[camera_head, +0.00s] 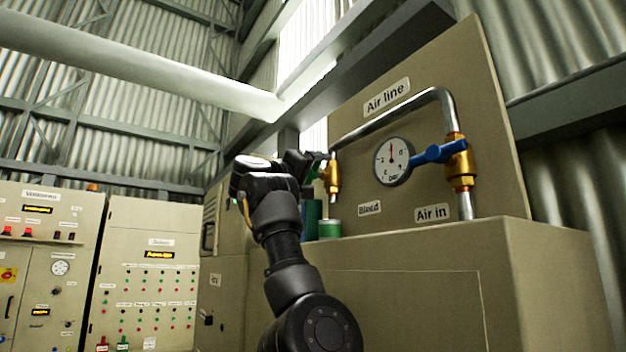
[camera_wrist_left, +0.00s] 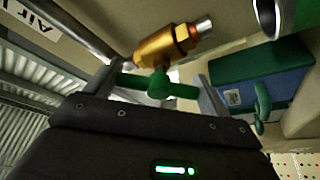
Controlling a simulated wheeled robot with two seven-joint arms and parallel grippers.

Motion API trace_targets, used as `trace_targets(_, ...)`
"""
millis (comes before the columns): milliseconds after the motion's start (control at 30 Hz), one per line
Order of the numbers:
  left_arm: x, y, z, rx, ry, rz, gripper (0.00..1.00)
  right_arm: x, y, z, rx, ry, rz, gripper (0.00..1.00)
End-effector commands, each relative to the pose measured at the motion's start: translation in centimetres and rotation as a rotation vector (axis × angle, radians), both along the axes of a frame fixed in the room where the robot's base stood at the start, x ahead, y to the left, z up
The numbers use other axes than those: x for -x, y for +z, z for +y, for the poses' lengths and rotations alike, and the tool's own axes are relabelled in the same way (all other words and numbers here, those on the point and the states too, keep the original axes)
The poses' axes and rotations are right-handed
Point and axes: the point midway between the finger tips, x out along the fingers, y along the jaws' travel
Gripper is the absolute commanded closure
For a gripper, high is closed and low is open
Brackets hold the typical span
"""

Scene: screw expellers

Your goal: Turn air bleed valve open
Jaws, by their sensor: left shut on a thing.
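The air bleed valve is a brass body (camera_head: 332,178) at the left end of the air pipe, above the "Bleed" label (camera_head: 370,209). In the left wrist view its brass body (camera_wrist_left: 165,45) carries a green lever handle (camera_wrist_left: 158,86). My left gripper (camera_head: 312,162) is at this valve, and its fingers (camera_wrist_left: 158,76) stand on either side of the handle, shut on it. The handle lies roughly across the gap between the fingers. In the head view the gripper hides most of the handle. My right gripper is not in view.
A pressure gauge (camera_head: 393,161) and a blue-handled valve (camera_head: 440,152) sit to the right on the same panel. A green can (camera_head: 330,229) stands on the cabinet ledge below the bleed valve. Control cabinets (camera_head: 150,275) stand at the left.

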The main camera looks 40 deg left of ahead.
Motion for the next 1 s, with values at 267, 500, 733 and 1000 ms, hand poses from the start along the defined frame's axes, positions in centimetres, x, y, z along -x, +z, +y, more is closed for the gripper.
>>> trace_targets(267,0.2,0.3,0.1,0.248,0.005,0.073,0.41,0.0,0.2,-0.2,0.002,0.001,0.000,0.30)
trace_targets(500,0.2,0.5,0.0,0.461,0.005,0.135,0.41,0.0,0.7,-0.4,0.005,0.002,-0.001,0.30)
trace_targets(733,0.2,0.5,0.0,0.629,0.003,0.185,0.41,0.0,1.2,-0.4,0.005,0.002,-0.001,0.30)
trace_targets(1000,0.2,0.5,0.0,0.754,0.001,0.223,0.41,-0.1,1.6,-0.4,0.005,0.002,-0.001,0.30)
